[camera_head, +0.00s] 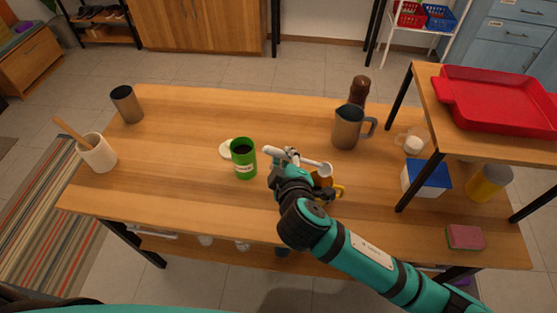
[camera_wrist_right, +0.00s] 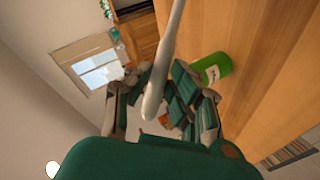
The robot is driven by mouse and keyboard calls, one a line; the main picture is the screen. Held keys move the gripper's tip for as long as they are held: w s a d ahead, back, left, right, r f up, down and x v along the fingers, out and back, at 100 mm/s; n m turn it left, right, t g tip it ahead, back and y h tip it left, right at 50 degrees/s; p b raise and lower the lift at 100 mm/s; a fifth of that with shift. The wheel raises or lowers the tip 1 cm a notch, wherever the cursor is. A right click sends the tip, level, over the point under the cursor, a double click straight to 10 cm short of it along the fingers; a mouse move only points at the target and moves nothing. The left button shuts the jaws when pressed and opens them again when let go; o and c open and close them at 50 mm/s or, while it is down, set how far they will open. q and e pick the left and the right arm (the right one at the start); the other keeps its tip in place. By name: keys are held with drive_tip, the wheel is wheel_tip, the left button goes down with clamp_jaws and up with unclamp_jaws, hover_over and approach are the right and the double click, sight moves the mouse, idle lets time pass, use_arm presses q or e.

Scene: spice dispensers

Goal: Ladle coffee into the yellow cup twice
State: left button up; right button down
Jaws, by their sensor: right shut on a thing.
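A green can (camera_head: 243,160) stands upright on the wooden table with its top open and dark inside. It also shows in the right wrist view (camera_wrist_right: 215,67). The yellow cup (camera_head: 339,191) is just right of my right gripper and partly hidden by it. My right gripper (camera_head: 288,164) is shut on a white ladle (camera_head: 308,162), held between the can and the cup. The ladle's pale handle also crosses the right wrist view (camera_wrist_right: 162,70). I cannot tell whether the ladle holds coffee. My left gripper is not in view.
A white lid (camera_head: 226,149) lies behind the green can. A metal pitcher (camera_head: 346,128) and a brown bottle (camera_head: 360,91) stand behind the cup. A shelf with a red tray (camera_head: 453,98) rises at right. A utensil pot (camera_head: 98,153) and metal tumbler (camera_head: 126,104) stand left.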

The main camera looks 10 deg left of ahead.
drive_tip(key=shift+w+d+r+m+g+y+p, duration=0.4)
drive_tip(key=shift+w+d+r+m+g+p, duration=0.4)
drive_tip(key=shift+w+d+r+g+p, duration=0.3)
drive_tip(key=w+d+r+m+g+y+p, duration=0.1)
drive_tip(key=w+d+m+g+y+p, duration=0.25)
drive_tip(key=w+d, duration=0.2)
wheel_tip(320, 180, up, 7)
drive_tip(key=p, duration=0.8)
drive_tip(key=w+a+b, duration=0.2)
drive_tip(key=a, duration=0.9)
drive_tip(key=w+a+b, duration=0.2)
drive_tip(key=a, duration=1)
drive_tip(key=shift+w+a+f, duration=0.2)
drive_tip(key=shift+w, duration=0.15)
drive_tip(key=shift+d+g+h, duration=0.1)
drive_tip(key=shift+g+h, duration=0.15)
